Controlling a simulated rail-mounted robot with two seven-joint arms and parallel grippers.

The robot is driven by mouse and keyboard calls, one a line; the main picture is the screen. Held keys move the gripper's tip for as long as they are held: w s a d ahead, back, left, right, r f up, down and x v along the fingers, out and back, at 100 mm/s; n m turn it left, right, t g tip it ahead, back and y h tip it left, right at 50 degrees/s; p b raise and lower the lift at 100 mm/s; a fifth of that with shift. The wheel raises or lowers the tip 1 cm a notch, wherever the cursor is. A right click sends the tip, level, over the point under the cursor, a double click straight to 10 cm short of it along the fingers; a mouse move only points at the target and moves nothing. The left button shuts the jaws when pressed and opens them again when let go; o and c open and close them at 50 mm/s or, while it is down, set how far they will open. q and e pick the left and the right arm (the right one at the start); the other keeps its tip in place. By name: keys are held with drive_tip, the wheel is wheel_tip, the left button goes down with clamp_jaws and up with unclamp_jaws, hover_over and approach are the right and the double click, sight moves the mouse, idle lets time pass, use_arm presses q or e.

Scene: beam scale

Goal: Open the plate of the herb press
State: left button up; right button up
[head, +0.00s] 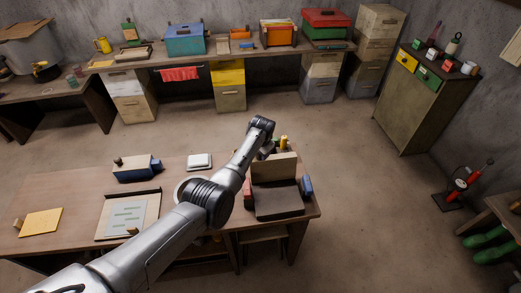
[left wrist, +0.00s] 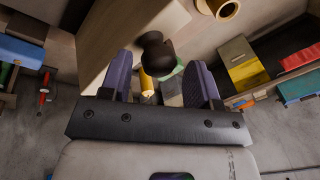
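The herb press stands on the right end of the wooden table, with a dark flat base (head: 278,203) and a pale wooden plate (head: 275,168) raised steeply at the base's back edge. My left gripper (head: 266,150) is at the upper left of the plate, partly hidden by its own arm. In the left wrist view the plate's pale face (left wrist: 120,40) fills the upper left, with a black knob (left wrist: 155,50) on it. My left gripper's fingers (left wrist: 165,85) are apart, with the knob at the gap between their tips; I cannot tell whether they touch it. My right gripper is not in view.
A blue object (head: 307,187) stands close beside the press's right side. Open floor lies behind the table.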

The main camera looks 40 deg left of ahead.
use_arm(q)
drive_tip(key=shift+w+r, duration=0.1)
drive_tip(key=shift+w, duration=0.05)
drive_tip(key=shift+d+r, duration=0.1)
drive_tip(key=shift+r, duration=0.05)
drive_tip(key=shift+r, duration=0.25)
drive_tip(key=v, duration=1.3)
